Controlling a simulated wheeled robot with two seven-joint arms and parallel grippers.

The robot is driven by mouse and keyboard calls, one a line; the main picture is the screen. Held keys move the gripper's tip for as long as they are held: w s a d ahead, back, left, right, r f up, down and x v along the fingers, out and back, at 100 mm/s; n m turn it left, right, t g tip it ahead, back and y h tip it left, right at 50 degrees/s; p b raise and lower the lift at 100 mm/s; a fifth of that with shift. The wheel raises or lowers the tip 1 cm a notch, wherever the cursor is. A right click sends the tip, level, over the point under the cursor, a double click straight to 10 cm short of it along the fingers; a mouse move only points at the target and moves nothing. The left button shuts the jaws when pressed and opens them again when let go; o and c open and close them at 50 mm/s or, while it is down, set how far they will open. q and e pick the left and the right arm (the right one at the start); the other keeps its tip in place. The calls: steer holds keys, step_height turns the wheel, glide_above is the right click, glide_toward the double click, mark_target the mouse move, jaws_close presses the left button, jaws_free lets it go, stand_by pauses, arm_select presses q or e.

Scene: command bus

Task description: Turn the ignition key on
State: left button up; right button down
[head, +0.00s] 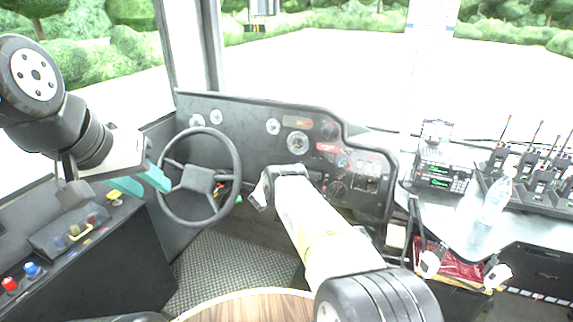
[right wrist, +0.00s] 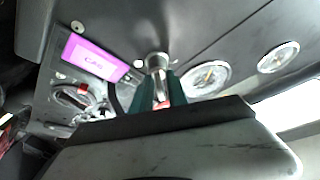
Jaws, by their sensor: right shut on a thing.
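The ignition switch shows in the right wrist view as a round silver barrel (right wrist: 157,62) on the dark dashboard. My right gripper (right wrist: 165,88) is at the barrel, its green fingers shut on the ignition key, which is mostly hidden between them. In the head view my right arm reaches to the dashboard (head: 262,110) right of the steering wheel, and its fingertips and the key are not clear. My left gripper (head: 140,184) is open and empty, left of the steering wheel, with its teal fingers apart.
The steering wheel (head: 199,183) stands left of my right arm. A side console (head: 75,240) with coloured buttons is at the left. A bottle (head: 494,200), radios and a red bag (head: 460,268) are at the right. A purple display (right wrist: 94,58) and gauges (right wrist: 206,79) flank the switch.

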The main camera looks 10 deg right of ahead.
steer(key=shift+m, duration=0.3)
steer(key=c, duration=1.6)
jaws_free()
steer(key=shift+o, duration=0.2)
steer(key=v, duration=0.8)
